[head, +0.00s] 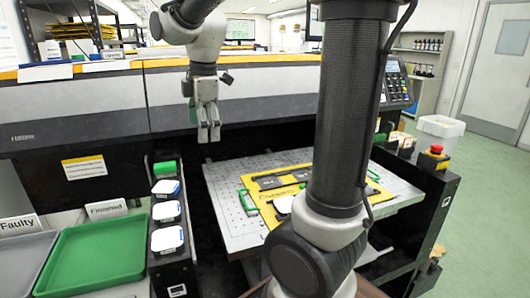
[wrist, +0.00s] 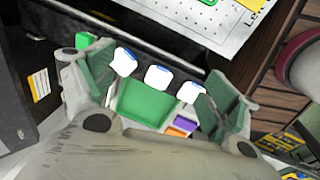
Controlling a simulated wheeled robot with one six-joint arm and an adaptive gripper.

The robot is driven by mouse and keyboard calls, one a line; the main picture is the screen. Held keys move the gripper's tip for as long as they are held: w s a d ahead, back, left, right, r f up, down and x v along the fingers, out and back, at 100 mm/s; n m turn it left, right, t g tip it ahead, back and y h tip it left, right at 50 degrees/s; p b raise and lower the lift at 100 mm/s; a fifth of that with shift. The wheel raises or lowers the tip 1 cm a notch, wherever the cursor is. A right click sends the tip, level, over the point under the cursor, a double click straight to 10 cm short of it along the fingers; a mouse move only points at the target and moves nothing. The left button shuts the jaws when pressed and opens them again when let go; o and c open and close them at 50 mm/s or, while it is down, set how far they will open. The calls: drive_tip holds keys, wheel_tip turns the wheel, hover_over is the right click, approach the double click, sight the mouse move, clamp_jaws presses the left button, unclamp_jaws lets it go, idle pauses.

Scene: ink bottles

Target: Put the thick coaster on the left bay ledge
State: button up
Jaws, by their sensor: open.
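My gripper (head: 208,133) hangs open and empty in front of the machine, above the gap between the left ledge and the flat bed. In the wrist view its two green-grey fingers stand wide apart (wrist: 158,90). The left bay ledge (head: 155,262) is a narrow black strip holding several white-topped pieces with blue edges and a green block. A yellow board (head: 262,208) on the bed carries dark flat pieces (head: 269,182) and a white piece (head: 283,204), partly hidden by my arm. I cannot tell which piece is the thick coaster.
A green tray (head: 62,284) marked Finished and a grey tray (head: 22,262) marked Faulty lie left of the ledge. The perforated metal bed (head: 225,190) is partly clear. A red stop button (head: 436,148) and a white bin (head: 440,128) are at right.

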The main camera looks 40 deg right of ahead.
drive_tip(key=s+d+f+m+t, duration=0.1)
drive_tip(key=s+d+m, duration=0.2)
drive_tip(key=s+m, duration=0.5)
drive_tip(key=s+d+f+m+t, duration=0.1)
drive_tip(key=s+d+m, duration=0.2)
drive_tip(key=s+m, duration=0.4)
drive_tip(key=s, duration=0.4)
drive_tip(key=shift+s+m+t, duration=0.15)
drive_tip(key=shift+m+t, duration=0.15)
drive_tip(key=shift+m, duration=0.1)
